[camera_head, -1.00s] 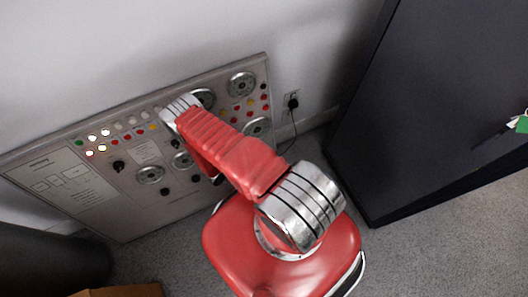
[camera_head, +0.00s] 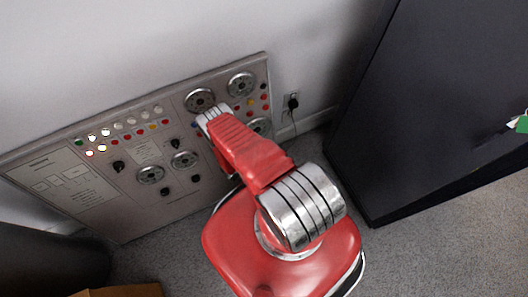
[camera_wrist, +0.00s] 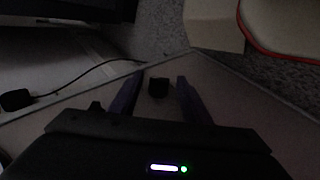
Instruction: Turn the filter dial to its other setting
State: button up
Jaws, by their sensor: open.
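The grey control panel (camera_head: 130,205) leans against the wall in the head view, with several black knobs and round metal dials. A black knob (camera_head: 118,167) and another black knob (camera_head: 175,144) show on it; the labels are too small to tell which is the filter dial. In the wrist view my gripper (camera_wrist: 159,79) is open, one finger on each side of a small dark knob (camera_wrist: 158,88) on the panel. I cannot tell whether the fingers touch it. In the head view my own arm hides the gripper and part of the panel's right side.
A large dark cabinet (camera_head: 430,110) stands on the right. A wall socket with a black plug (camera_head: 293,102) and cord is just right of the panel. A dark rounded object (camera_head: 45,262) and a cardboard-coloured box (camera_head: 118,292) are at lower left. Carpet (camera_head: 440,240) is free at lower right.

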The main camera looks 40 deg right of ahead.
jog(key=shift+c, duration=0.4)
jog(key=c, duration=0.9)
jog(key=shift+c, duration=0.2)
jog(key=shift+a+f+h, duration=0.1)
jog(key=shift+a+h, duration=0.05)
jog(key=shift+h, duration=0.45)
jog(key=o, duration=1)
